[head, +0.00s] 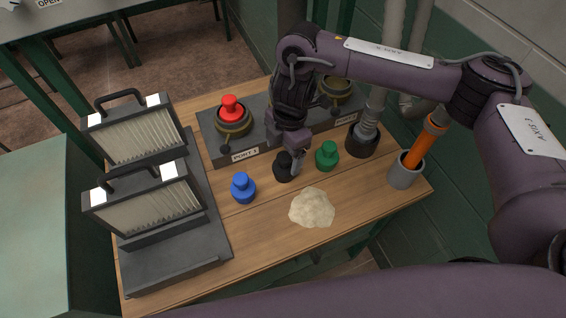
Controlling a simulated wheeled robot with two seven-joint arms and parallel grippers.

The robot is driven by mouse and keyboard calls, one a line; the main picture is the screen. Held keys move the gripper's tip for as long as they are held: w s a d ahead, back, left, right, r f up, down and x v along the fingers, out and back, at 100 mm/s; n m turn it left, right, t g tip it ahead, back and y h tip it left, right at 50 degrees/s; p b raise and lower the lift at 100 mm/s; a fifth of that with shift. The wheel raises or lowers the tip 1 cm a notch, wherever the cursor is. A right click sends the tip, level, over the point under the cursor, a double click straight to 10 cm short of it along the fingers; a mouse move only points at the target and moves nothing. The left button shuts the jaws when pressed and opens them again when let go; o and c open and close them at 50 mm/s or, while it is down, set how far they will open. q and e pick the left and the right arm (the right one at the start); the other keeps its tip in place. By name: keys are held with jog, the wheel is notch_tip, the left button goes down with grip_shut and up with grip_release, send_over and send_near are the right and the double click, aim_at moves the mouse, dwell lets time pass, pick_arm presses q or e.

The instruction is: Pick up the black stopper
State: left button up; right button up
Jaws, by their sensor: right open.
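The black stopper (283,168) stands on the wooden table between the blue stopper and the green stopper. My right gripper (295,165) points down right at the black stopper, with a finger showing along its right side. The fingers are open; the wrist and hand hide part of them, and I cannot tell whether they touch the stopper. My left gripper is not in view.
A blue stopper (243,187) and a green stopper (327,155) stand close by. A pale powder heap (312,208) lies in front. Behind is a grey port block (212,141) with a red stopper (231,108). Filter panels (150,208) stand left; a grey cup (404,174) stands right.

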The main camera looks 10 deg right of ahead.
aim_at(284, 165)
jog(key=shift+s+f, duration=0.25)
jog(key=shift+f, duration=0.2)
notch_tip(284, 165, down, 4)
jog(key=shift+r, duration=0.25)
jog(key=shift+f, duration=0.5)
jog(key=c, duration=1.1)
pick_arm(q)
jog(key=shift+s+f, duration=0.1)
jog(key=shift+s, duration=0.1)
